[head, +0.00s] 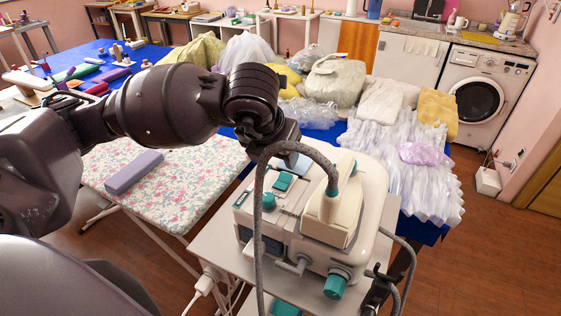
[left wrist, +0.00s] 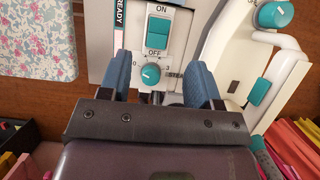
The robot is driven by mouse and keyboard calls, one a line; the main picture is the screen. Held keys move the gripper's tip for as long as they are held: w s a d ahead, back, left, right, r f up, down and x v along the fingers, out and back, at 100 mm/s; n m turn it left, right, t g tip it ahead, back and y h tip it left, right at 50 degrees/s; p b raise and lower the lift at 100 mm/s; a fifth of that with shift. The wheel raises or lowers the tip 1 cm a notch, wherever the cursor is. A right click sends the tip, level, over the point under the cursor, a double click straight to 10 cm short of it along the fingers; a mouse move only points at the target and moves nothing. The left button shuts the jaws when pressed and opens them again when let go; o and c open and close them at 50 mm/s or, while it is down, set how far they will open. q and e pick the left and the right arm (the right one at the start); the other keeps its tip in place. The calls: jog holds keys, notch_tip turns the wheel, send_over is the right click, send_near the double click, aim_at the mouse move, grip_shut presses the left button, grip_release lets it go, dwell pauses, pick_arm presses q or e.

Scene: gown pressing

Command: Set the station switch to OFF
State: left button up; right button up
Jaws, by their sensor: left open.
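The pressing station (head: 255,221) is a white unit with teal parts on a cart, in the middle of the head view. Its teal rocker switch (left wrist: 158,28) sits in a white plate marked ON above and OFF below in the left wrist view. It also shows in the head view (head: 283,181). I cannot tell which way the rocker is tilted. A teal round knob (left wrist: 151,74) is just below it. My left gripper (left wrist: 160,66) is open and empty, its blue fingers either side of the knob, below the switch. I cannot tell whether they touch the panel. My right gripper is not in view.
A cream iron (head: 331,210) with a grey hose (head: 258,215) stands on the station's right, close to my left gripper. A floral ironing board (head: 190,181) with a purple block (head: 134,172) is at left. Bagged garments (head: 405,170) lie behind on a blue table.

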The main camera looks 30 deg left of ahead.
pick_arm(q)
jog(key=shift+v, duration=1.05)
